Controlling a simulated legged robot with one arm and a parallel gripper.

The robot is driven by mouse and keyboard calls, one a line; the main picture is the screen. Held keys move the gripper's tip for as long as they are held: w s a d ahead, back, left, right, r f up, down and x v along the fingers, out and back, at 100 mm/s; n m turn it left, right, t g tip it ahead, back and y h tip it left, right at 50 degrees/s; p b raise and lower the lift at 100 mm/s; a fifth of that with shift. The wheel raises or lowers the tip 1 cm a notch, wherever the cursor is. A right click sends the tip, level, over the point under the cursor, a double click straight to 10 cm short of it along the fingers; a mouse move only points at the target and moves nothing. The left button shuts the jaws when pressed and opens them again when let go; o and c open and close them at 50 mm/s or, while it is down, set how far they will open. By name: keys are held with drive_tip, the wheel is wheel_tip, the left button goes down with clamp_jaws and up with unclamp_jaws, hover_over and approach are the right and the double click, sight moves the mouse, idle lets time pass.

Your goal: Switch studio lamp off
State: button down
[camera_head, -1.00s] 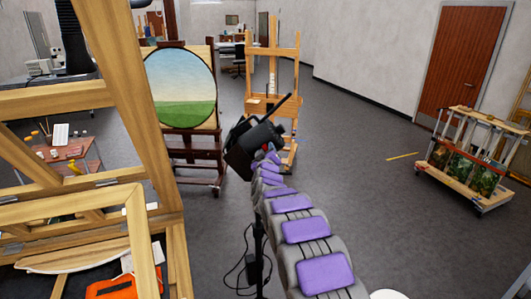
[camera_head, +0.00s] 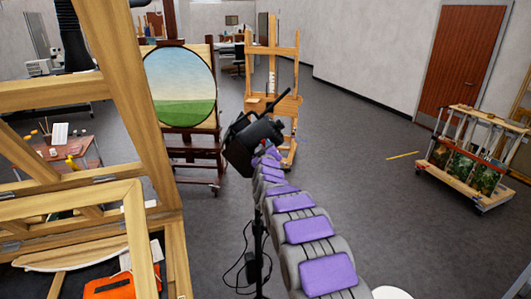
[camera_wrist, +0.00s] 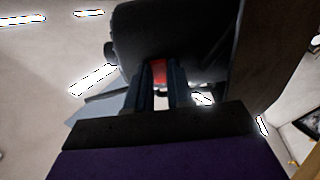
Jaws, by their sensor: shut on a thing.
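The black studio lamp (camera_head: 252,142) stands near the middle of the head view, on a thin dark stand (camera_head: 258,235) with a cable. My arm reaches up to the back of its housing, and my gripper (camera_head: 271,150) is small and partly hidden there. In the wrist view, the dark round lamp housing (camera_wrist: 165,35) fills the upper middle. My gripper (camera_wrist: 160,85) has its two fingers close together against the housing, shut on a small red switch (camera_wrist: 159,71). Which way the switch is set cannot be seen.
A wooden easel frame (camera_head: 150,130) stands close on the left. A round landscape painting (camera_head: 180,88) and another wooden easel (camera_head: 272,95) stand behind the lamp. A wheeled painting rack (camera_head: 465,165) is at the right.

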drive_tip(key=shift+f+y+b, duration=0.35)
drive_tip(key=shift+y+b, duration=0.05)
drive_tip(key=shift+b, duration=1.35)
drive_tip(key=c, duration=1)
unclamp_jaws()
drive_tip(key=shift+a+r, duration=0.1)
drive_tip(key=shift+s, duration=0.1)
drive_tip(key=s+d+f+b, duration=0.1)
drive_tip(key=s+d+b, duration=0.1)
drive_tip(key=s, duration=1.5)
drive_tip(key=shift+f, duration=0.3)
drive_tip(key=shift+w, duration=0.1)
